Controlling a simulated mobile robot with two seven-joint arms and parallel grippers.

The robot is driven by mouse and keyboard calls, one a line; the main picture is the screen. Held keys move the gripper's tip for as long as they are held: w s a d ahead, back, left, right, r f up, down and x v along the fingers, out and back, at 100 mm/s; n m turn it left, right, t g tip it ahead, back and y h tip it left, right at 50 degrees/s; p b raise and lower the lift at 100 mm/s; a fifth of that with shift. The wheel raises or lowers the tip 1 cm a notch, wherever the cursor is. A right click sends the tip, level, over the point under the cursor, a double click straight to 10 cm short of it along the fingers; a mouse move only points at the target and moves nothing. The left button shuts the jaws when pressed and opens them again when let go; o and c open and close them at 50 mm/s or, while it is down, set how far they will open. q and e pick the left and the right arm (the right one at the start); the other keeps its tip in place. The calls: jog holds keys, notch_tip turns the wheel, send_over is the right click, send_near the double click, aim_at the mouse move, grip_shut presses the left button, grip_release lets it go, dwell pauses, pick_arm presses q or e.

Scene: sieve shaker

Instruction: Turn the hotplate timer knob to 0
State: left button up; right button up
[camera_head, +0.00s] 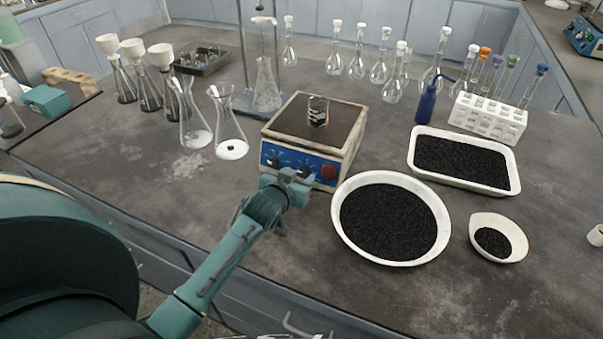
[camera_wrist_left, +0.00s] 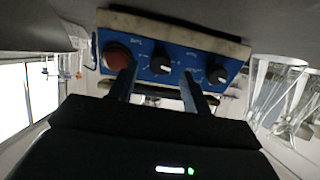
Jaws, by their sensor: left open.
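The hotplate (camera_head: 345,158) stands on the bench with a blue front panel. The panel has a dark knob (camera_head: 273,162) on the left, a dark knob (camera_head: 303,171) in the middle and a red one (camera_head: 328,171) on the right. The wrist view shows the panel inverted, with the red knob (camera_wrist_left: 117,55), middle knob (camera_wrist_left: 161,63) and other dark knob (camera_wrist_left: 217,74). I cannot read which is the timer. My left gripper (camera_head: 293,178) is open in front of the panel. In the wrist view its fingertips (camera_wrist_left: 158,74) lie either side of the middle knob; contact is unclear. My right gripper is out of view.
A small glass beaker (camera_head: 318,112) stands on the hotplate. Flasks (camera_head: 230,140) stand to its left. A round bowl of black grains (camera_head: 345,225) sits close right of my gripper, with a white tray (camera_head: 460,188) beyond. The bench left of the hotplate front is clear.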

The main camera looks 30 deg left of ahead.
aim_at(302, 173)
pick_arm(q)
jog(key=shift+x, duration=1.1)
jog(key=shift+w+f, duration=0.1)
jog(key=shift+w, duration=0.15)
jog(key=shift+w+f, duration=0.1)
jog(key=shift+w, duration=0.05)
jog(key=c, duration=1)
jog(key=shift+r+n+p, duration=0.2)
jog(key=shift+n+p, duration=0.2)
jog(key=shift+p, duration=0.1)
jog(key=shift+n+p, duration=0.3)
jog(key=shift+p, duration=0.05)
jog(key=shift+f+n, duration=0.15)
jog(key=shift+n, duration=0.15)
jog(key=o, duration=1)
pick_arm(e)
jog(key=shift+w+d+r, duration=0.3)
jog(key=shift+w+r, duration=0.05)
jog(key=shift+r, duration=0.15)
